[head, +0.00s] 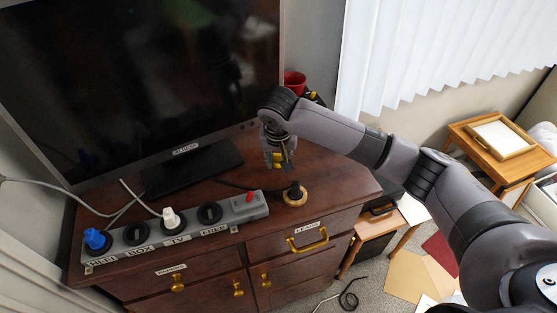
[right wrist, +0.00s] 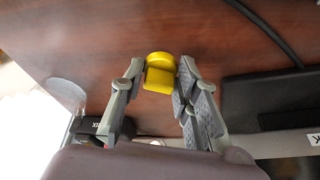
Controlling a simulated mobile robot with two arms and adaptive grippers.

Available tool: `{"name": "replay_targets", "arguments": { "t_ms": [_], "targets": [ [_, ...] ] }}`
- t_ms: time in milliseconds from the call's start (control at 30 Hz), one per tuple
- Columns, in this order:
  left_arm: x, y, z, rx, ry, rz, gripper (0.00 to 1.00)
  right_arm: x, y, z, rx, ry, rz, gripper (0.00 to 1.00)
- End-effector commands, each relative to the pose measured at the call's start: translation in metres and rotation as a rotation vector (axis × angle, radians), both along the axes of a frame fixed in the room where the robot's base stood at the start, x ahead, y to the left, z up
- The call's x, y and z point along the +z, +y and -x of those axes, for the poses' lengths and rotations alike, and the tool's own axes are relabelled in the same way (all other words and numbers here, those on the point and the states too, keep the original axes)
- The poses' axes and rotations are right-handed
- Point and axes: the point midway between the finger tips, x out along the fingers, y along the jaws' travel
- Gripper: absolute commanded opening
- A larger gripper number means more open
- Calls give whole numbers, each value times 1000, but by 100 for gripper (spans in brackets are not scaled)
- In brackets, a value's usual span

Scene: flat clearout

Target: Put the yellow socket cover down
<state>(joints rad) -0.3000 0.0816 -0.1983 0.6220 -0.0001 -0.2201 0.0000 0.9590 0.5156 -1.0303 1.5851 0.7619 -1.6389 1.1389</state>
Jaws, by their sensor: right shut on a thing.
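The yellow socket cover (right wrist: 160,72) is held between the two fingertips of my right gripper (right wrist: 158,75) in the right wrist view. In the head view my right gripper (head: 280,160) is over the brown dresser top (head: 335,172), and only a little yellow shows between its fingers. The dark wood lies behind the cover in the wrist view. I cannot tell whether the cover touches it. My left gripper is not in view.
A black plug on a round tan base (head: 294,194) stands near the gripper. A television (head: 140,80) stands behind, and a red cup (head: 294,81) is at the back.

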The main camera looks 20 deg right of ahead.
Motion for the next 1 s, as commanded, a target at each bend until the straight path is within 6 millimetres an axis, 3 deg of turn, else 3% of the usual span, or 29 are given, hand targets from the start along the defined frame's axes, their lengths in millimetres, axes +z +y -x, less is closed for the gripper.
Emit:
{"name": "replay_targets", "arguments": {
  "t_ms": [200, 567, 600, 867, 1000],
  "targets": [
    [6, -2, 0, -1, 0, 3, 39, -24, -1, 0, -2, 1, 1, 18],
    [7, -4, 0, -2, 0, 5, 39, -28, 0, 0, -1, 1, 0, 18],
    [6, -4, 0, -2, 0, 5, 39, -27, 0, 0, -1, -1, 0, 31],
    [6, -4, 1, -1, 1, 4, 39, -27, -1, 0, -1, 0, 1, 48],
    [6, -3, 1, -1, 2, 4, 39, -27, -1, 0, -1, 0, 1, 49]
  ]
}}
